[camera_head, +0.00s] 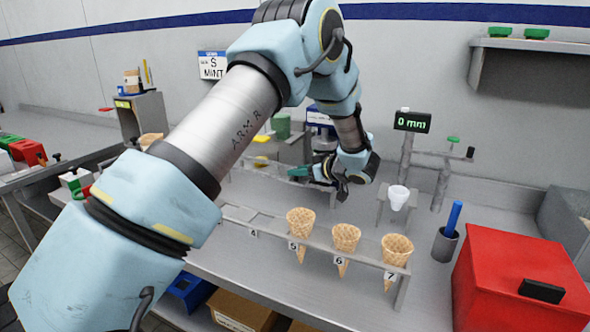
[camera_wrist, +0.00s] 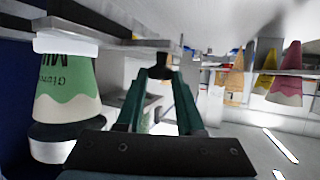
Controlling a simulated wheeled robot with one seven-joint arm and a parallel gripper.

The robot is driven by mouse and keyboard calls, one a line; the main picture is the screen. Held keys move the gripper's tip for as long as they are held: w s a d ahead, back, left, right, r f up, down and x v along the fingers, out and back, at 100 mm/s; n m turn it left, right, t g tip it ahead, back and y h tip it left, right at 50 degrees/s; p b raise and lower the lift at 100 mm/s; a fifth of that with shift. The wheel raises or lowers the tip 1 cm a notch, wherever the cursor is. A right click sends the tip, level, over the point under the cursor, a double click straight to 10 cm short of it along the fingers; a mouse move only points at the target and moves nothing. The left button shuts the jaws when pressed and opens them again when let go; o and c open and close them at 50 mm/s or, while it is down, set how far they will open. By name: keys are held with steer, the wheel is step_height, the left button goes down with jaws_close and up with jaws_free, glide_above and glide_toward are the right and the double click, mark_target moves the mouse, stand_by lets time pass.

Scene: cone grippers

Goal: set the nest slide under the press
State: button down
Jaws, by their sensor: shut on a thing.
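My gripper (camera_head: 300,172) is at the middle of the bench in the head view, its green fingers pointing left. In the wrist view its fingers (camera_wrist: 160,82) close together on a small dark knob (camera_wrist: 156,59). The knob sits against a grey metal part (camera_wrist: 150,46), which may be the nest slide; its full shape is hidden. In the head view my arm covers much of the slide and press area. A grey upright frame (camera_head: 307,150) stands just behind the gripper; I cannot tell if it is the press.
A rack (camera_head: 330,250) holds cones numbered 5, 6 and 7 in front. A white cup (camera_head: 398,197) sits on a stand below a "0 mm" display (camera_head: 412,121). A red box (camera_head: 500,285) is at right. A green-and-white labelled container (camera_wrist: 66,95) is close at left in the wrist view.

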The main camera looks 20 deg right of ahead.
steer(key=shift+s+d, duration=0.2)
steer(key=shift+s, duration=0.05)
steer(key=c, duration=0.8)
jaws_free()
steer(key=shift+o, duration=1.3)
steer(key=b+v, duration=0.3)
steer(key=v, duration=0.7)
steer(key=shift+s, duration=0.35)
steer(key=shift+d+r, duration=0.1)
steer(key=shift+r, duration=0.05)
